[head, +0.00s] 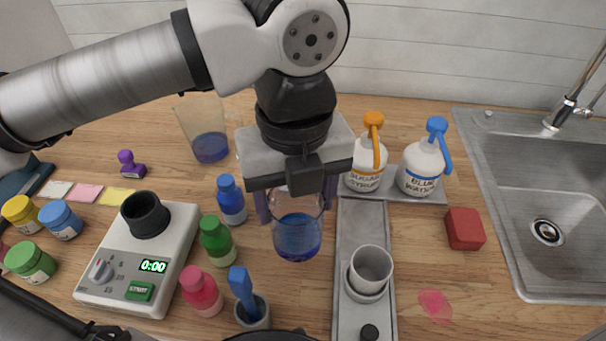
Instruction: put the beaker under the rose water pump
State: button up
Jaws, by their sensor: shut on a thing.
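My gripper (291,205) is shut on a clear glass beaker (297,240) with blue liquid in it. The beaker is upright, left of the grey metal strip; I cannot tell whether it touches the counter. Two white pump bottles stand behind and right of it. One bottle has an orange pump (372,125) and a label reading "SUGAR SYRUP". The other has a blue pump (437,128) and a label ending in "WATER" (419,182); its first word is hard to read. My gripper partly hides the beaker's rim.
The grey strip (362,225) carries a light grey cup (371,268) in front of the bottles. Green (216,240), blue (231,198) and pink (202,290) bottles stand left of the beaker. A red block (464,228) and pink spill (435,305) lie right, before the sink (520,285).

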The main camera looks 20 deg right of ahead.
aim_at(299, 204)
notch_tip(299, 204, down, 4)
jog(key=shift+r, duration=0.1)
jog(key=shift+w+d+r+p, duration=0.1)
jog(key=shift+w+d+p, duration=0.15)
jog(key=shift+w, duration=0.35)
jog(key=shift+w+d+p, duration=0.15)
jog(key=shift+w+d, duration=0.15)
jog(key=shift+w, duration=0.3)
jog(key=shift+w+d+f+p, duration=0.2)
jog(key=shift+w+d+p, duration=0.15)
jog(key=shift+w, duration=0.45)
jog(key=shift+w+d+f+p, duration=0.25)
jog(key=shift+w+d, duration=0.05)
jog(key=shift+w, duration=0.55)
jog(key=shift+w+d+f+p, duration=0.2)
jog(key=shift+w+d+p, duration=0.15)
jog(key=shift+w, duration=0.45)
jog(key=shift+f+b, duration=0.2)
jog(key=shift+b, duration=0.1)
jog(key=o, duration=1.5)
jog(key=shift+r, duration=0.1)
notch_tip(299, 204, up, 12)
jog(key=shift+r, duration=0.15)
